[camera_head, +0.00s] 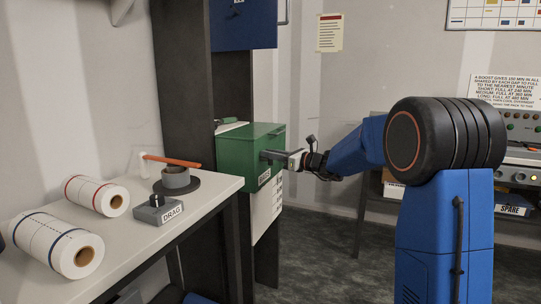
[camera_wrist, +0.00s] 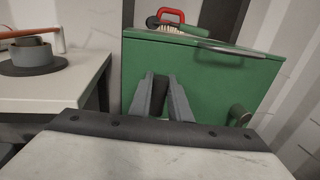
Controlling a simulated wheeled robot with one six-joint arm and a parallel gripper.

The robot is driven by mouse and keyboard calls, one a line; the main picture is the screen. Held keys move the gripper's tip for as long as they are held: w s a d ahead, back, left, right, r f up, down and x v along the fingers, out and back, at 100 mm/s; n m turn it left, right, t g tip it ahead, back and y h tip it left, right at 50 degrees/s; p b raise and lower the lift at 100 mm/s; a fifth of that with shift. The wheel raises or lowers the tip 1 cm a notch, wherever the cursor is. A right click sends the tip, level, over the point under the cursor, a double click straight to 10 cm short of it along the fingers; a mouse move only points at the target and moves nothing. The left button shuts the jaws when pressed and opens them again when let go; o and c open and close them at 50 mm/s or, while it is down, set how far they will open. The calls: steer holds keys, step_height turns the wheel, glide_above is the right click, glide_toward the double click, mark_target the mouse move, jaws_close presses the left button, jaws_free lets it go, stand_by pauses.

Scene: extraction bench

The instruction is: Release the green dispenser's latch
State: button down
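The green dispenser (camera_head: 238,150) is a box mounted at the end of the bench, with a small white label low on its front; its front also fills much of the wrist view (camera_wrist: 215,80). My gripper (camera_head: 268,155) reaches in from the right, its fingertips at the upper front of the box. In the wrist view my two dark fingers (camera_wrist: 162,90) point at the box front, close together with something dark between them. I cannot tell whether that is a latch part or the fingers' inner faces. A grey rounded fitting (camera_wrist: 240,115) sits on the front, right of my fingers.
The white bench (camera_head: 130,245) at left holds striped paper rolls (camera_head: 65,245), a grey ring on a dark disc (camera_head: 177,181), an orange bar (camera_head: 172,161) and a DRAG box (camera_head: 158,210). A red handle (camera_wrist: 171,15) rises behind the dispenser. Open floor lies below my arm.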

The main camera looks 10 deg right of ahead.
steer(key=n, duration=0.4)
steer(key=shift+s+a+f+n+y, duration=0.15)
steer(key=shift+s+a+n+y, duration=0.15)
steer(key=shift+s+n+y, duration=0.1)
steer(key=n, duration=0.3)
steer(key=f+n+y, duration=0.1)
steer(key=n, duration=0.2)
steer(key=s+n+y, duration=0.1)
steer(key=n, duration=0.3)
steer(key=shift+a+f, duration=0.15)
steer(key=shift+a, duration=0.2)
steer(key=shift+s+f+n+g+y, duration=0.15)
steer(key=shift+n+g+y, duration=0.1)
steer(key=shift+n, duration=0.6)
steer(key=shift+w+f+n+g+y, duration=0.1)
steer(key=shift+f+n+g+y, duration=0.1)
steer(key=shift+n, duration=0.6)
steer(key=shift+s+f+n+g+y, duration=0.1)
steer(key=shift+n+g+y, duration=0.15)
steer(key=shift+n, duration=0.9)
steer(key=c, duration=1.9)
jaws_free()
steer(key=shift+f, duration=0.1)
